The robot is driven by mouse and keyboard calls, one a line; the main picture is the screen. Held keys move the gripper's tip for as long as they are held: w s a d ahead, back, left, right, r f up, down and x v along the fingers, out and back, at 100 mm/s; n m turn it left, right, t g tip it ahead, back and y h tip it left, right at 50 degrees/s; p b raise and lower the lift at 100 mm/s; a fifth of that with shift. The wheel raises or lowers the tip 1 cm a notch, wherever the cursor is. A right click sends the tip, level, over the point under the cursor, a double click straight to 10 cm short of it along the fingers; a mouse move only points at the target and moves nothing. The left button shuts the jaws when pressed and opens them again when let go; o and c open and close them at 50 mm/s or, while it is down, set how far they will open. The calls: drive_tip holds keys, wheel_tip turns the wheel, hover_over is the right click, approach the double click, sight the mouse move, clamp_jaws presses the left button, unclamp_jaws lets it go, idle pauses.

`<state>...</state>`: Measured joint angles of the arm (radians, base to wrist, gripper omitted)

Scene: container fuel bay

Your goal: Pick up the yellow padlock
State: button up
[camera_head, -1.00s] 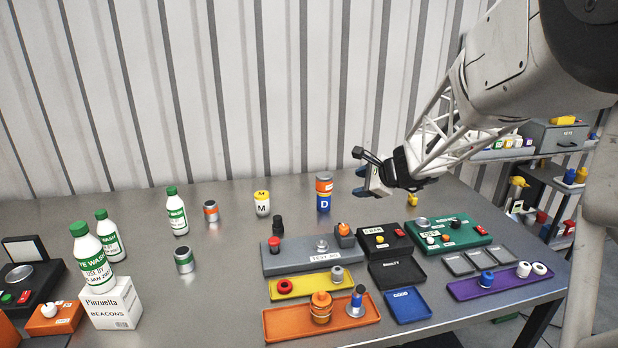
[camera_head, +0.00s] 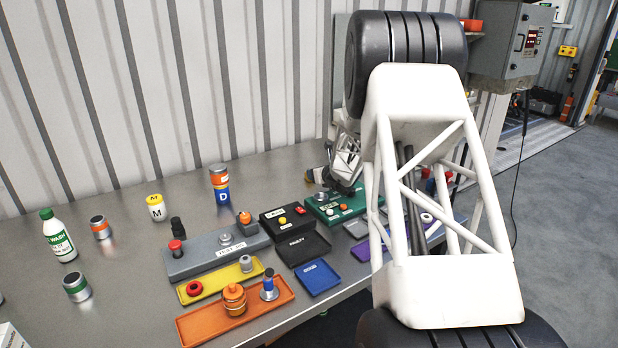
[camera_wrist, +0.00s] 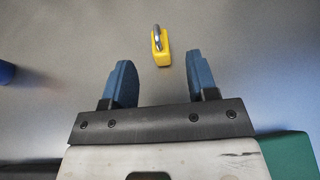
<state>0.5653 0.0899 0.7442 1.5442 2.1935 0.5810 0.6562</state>
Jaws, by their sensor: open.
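The yellow padlock (camera_wrist: 161,50) lies on the grey bench in the wrist view, its metal shackle pointing to the top of the picture. My gripper (camera_wrist: 159,63) is open, with its two blue fingers apart.
An orange and blue canister marked D (camera_head: 220,184) stands to the left. Bare bench surrounds the padlock.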

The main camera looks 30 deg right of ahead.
drive_tip(key=shift+x, duration=1.3)
drive_tip(key=shift+w+a, duration=0.1)
drive_tip(key=shift+x, duration=2.5)
clamp_jaws()
drive_tip(key=shift+r, duration=0.1)
wheel_tip(320, 180, up, 10)
drive_tip(key=shift+f, duration=0.15)
